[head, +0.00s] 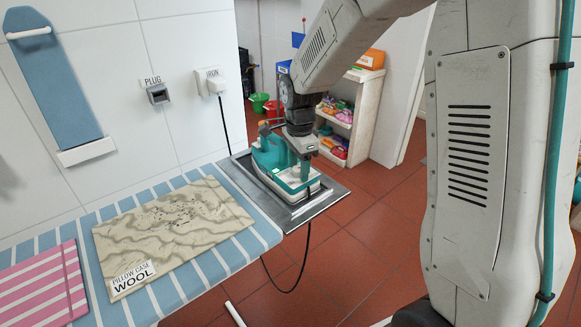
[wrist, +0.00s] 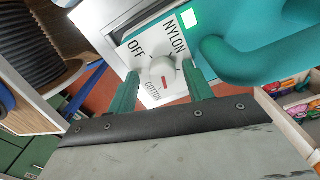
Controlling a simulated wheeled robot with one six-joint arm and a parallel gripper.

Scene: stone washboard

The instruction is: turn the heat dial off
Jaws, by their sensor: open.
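The heat dial (wrist: 162,68) is a white round knob on a white plate, on the teal iron (wrist: 275,45). Its plate reads OFF at upper left, NYLON at upper right and COTTON at lower left. The red mark on the dial faces down in the wrist view, near COTTON and away from OFF. My gripper (wrist: 160,70) is open, with one green finger on each side of the dial; I cannot tell if they touch it. The right finger hides part of the plate. In the head view the iron (head: 266,155) sits under my gripper (head: 303,168), and the dial is hidden.
The iron rests on a metal plate (head: 305,212) at the end of the striped ironing board (head: 170,292). A pillow case (head: 175,228) labelled WOOL lies on the board. A cord hangs from the wall plug (head: 210,82). A shelf (head: 365,115) with colourful items stands behind.

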